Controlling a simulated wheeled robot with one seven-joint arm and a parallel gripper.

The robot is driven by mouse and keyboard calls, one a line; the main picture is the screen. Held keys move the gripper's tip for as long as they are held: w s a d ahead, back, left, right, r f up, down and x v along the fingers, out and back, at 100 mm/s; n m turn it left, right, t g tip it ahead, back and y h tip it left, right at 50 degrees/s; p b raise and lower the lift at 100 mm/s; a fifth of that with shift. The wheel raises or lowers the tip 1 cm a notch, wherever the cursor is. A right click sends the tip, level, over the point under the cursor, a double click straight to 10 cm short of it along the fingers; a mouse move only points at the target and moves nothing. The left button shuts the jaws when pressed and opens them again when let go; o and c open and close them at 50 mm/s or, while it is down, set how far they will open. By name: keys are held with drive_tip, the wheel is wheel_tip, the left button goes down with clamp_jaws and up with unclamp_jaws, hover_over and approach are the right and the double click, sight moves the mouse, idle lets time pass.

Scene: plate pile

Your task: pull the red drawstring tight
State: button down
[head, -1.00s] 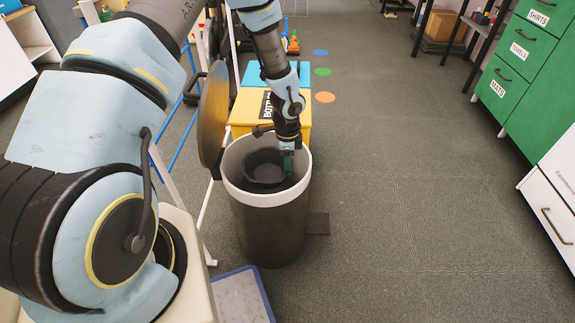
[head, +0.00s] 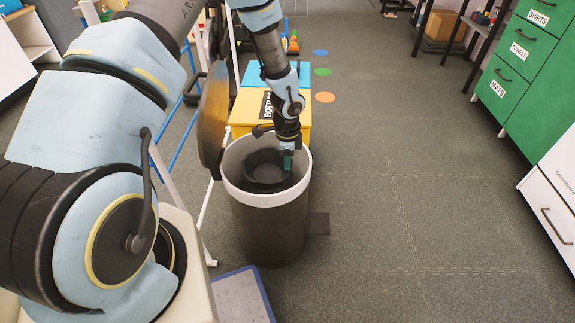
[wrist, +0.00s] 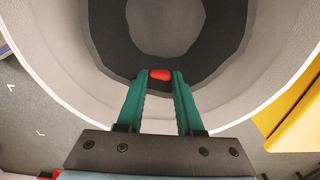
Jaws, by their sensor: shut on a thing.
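A grey bin (head: 266,228) with a white rim stands on the floor, its lid swung up on the left. A dark bag (head: 262,183) lies inside it and shows as a dark ring in the wrist view (wrist: 108,42). My gripper (head: 288,166) reaches down into the bin near the right inner side. In the wrist view its green fingers are closed on the red drawstring (wrist: 161,75), seen as a small red piece between the tips at the bag's edge. The rest of the drawstring is hidden.
A yellow box (head: 292,122) with a black label stands right behind the bin, with a blue one (head: 276,75) behind that. Green drawers (head: 520,60) and a white drawer unit (head: 552,195) line the right. The floor between is clear.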

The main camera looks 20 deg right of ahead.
wheel_tip(320, 180, up, 7)
drive_tip(key=p, duration=0.4)
drive_tip(key=shift+f+p, duration=0.1)
drive_tip(key=shift+p, duration=0.3)
drive_tip(key=shift+f, duration=0.1)
drive_tip(key=c, duration=0.5)
unclamp_jaws()
wheel_tip(320, 180, up, 11)
drive_tip(key=shift+f, duration=0.1)
